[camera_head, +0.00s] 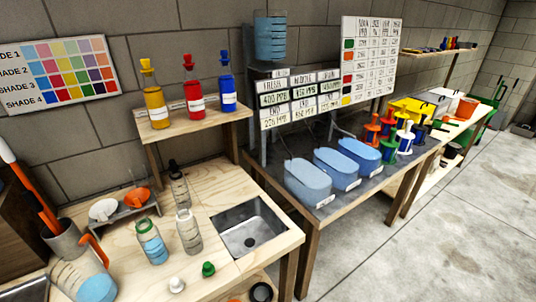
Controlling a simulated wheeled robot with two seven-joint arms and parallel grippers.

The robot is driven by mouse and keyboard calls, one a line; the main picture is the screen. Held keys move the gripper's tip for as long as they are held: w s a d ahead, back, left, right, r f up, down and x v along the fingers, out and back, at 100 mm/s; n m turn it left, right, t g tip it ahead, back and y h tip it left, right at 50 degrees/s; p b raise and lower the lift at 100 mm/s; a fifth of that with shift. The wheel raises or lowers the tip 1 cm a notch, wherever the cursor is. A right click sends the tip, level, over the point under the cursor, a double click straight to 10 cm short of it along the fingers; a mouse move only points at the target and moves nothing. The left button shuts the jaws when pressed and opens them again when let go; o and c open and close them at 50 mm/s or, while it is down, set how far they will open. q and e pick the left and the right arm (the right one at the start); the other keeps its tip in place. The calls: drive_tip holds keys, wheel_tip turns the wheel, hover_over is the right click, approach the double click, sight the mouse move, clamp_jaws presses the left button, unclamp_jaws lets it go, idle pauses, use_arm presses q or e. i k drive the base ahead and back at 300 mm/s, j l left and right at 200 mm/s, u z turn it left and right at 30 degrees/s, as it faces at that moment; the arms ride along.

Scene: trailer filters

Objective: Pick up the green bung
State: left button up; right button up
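The green bung (208,269) stands on the light wooden bench top, near its front edge and in front of the sink. A white bung (177,284) stands just to its left, a small gap apart. Nothing covers the green bung. Neither of my grippers shows in the head view.
Clear bottles (189,232) and a bottle with blue liquid (152,242) stand behind the bungs. A large jug (84,281) is at the left. The sink (249,228) opens to the right. Coloured bottles (192,97) stand on a raised shelf.

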sight(209, 269)
drive_tip(key=u, duration=1.2)
drive_tip(key=k+l+z, duration=0.15)
drive_tip(key=l, duration=0.2)
drive_tip(key=k+l+z, duration=0.15)
drive_tip(key=l, duration=0.15)
drive_tip(key=l+z, duration=0.15)
drive_tip(key=l, duration=0.2)
drive_tip(key=k+l+z, duration=0.15)
drive_tip(key=l, duration=0.25)
